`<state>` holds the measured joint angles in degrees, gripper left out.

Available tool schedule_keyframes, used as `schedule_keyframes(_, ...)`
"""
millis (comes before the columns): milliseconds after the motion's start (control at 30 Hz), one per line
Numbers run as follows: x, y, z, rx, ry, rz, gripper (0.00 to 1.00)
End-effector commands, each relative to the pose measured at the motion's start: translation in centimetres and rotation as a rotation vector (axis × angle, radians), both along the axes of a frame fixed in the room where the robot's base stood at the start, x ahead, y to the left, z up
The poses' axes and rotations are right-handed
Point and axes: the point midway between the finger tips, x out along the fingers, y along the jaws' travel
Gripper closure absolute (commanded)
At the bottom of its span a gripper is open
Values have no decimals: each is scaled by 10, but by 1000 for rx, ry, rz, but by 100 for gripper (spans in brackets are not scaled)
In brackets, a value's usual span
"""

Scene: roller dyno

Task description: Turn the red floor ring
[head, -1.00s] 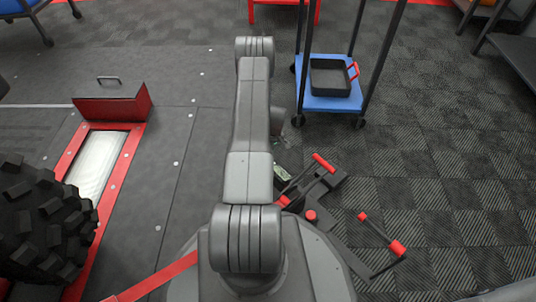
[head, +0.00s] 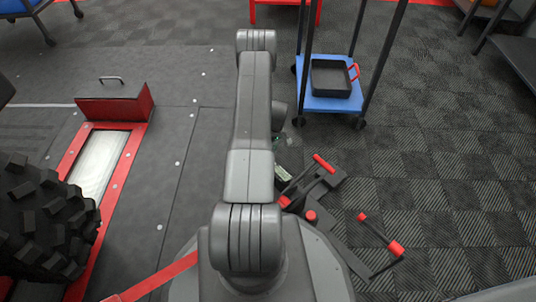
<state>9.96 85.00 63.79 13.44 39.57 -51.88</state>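I cannot pick out a red floor ring for certain in the head view. A red strap (head: 155,282) runs along the floor from the lower left towards my base. My arm reaches up the middle of the picture and hides the floor behind it. My gripper is hidden behind the arm, so I cannot see its fingers.
A knobby black tyre (head: 45,220) stands left beside a red-framed roller bed (head: 122,158). A blue cart (head: 325,102) holding a dark tray (head: 331,78) stands at upper right. Black parts with red grips (head: 396,248) lie right of my base. The right floor is mostly clear.

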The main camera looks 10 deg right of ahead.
Motion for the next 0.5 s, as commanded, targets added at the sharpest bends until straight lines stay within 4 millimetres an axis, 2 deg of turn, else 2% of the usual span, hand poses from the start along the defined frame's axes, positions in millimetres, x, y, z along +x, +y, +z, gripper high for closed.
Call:
schedule_keyframes(33,1,-2,18,1,-1,0,64)
schedule_keyframes(200,5,-7,58,0,0,1,64)
schedule_keyframes(333,6,-11,81,0,1,1,64)
schedule_keyframes(500,8,-13,100,1,4,2,64)
